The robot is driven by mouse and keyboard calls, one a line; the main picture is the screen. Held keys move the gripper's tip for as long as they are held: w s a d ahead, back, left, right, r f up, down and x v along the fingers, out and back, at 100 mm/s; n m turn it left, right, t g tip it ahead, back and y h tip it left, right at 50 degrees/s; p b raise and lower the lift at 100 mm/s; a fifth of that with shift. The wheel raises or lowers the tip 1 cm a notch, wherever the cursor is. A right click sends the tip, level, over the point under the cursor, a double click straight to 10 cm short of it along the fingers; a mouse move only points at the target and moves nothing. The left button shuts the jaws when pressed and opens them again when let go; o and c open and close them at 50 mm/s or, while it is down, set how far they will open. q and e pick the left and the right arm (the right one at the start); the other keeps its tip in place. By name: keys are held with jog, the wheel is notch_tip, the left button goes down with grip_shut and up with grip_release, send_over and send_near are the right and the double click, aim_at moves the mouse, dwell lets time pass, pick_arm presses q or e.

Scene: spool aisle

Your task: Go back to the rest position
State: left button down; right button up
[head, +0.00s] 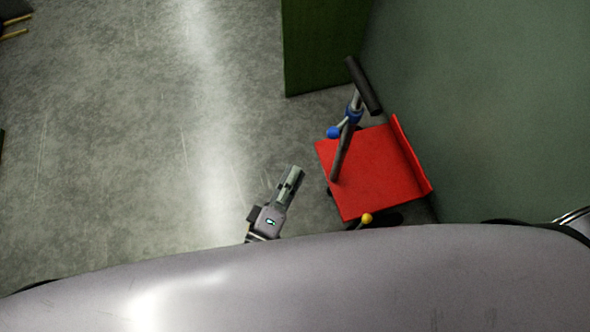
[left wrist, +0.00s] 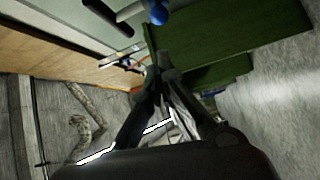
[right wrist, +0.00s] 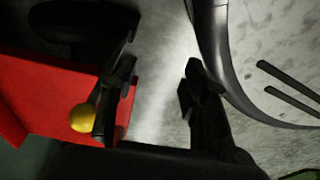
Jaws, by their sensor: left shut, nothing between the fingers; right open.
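My left gripper (head: 291,178) shows in the head view, low over the concrete floor, just left of a red platform cart (head: 375,172) and apart from it. Its fingers meet in the left wrist view (left wrist: 162,68), shut with nothing between them. My right gripper (right wrist: 158,85) shows in the right wrist view with its fingers spread and bare floor between them. The red cart (right wrist: 45,95) and a yellow ball knob (right wrist: 83,118) are close by its left finger; I cannot tell if they touch. My right gripper is hidden in the head view.
The cart has a post with a black handle (head: 363,86) and a blue knob (head: 334,132). A green cabinet (head: 322,45) and a green wall (head: 490,110) stand behind and right of it. Open concrete floor (head: 110,150) lies to the left.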

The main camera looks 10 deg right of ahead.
dwell(0.3)
pick_arm(q)
jog(key=s+a+f+m+g+y, duration=0.25)
jog(key=a+f, duration=0.35)
jog(key=f, duration=0.3)
jog(key=s+a+f+m+g+y, duration=0.1)
jog(key=a+f+m+g+y, duration=0.3)
jog(key=f, duration=0.6)
jog(key=s+a+f+m+g+y, duration=0.1)
jog(key=a+f+m+g+y, duration=0.15)
jog(key=a+f, duration=0.55)
jog(key=s+a+f+m+g+y, duration=0.1)
jog(key=s+a+f+m+g, duration=0.1)
jog(key=s+a+f+g, duration=0.35)
jog(key=s+a+r+p, duration=0.1)
jog(key=s+p, duration=0.6)
jog(key=s, duration=0.1)
jog(key=s+a+r+p, duration=0.2)
jog(key=s+p, duration=0.5)
jog(key=s, duration=0.1)
jog(key=shift+a+m+y, duration=0.3)
pick_arm(e)
jog(key=s+d+r, duration=0.1)
jog(key=s+r, duration=0.1)
jog(key=s, duration=0.4)
jog(key=s+d+r+g, duration=0.1)
jog(key=s+r, duration=0.1)
jog(key=s, duration=0.5)
jog(key=shift+s+d+r, duration=0.15)
jog(key=shift+d+r, duration=0.1)
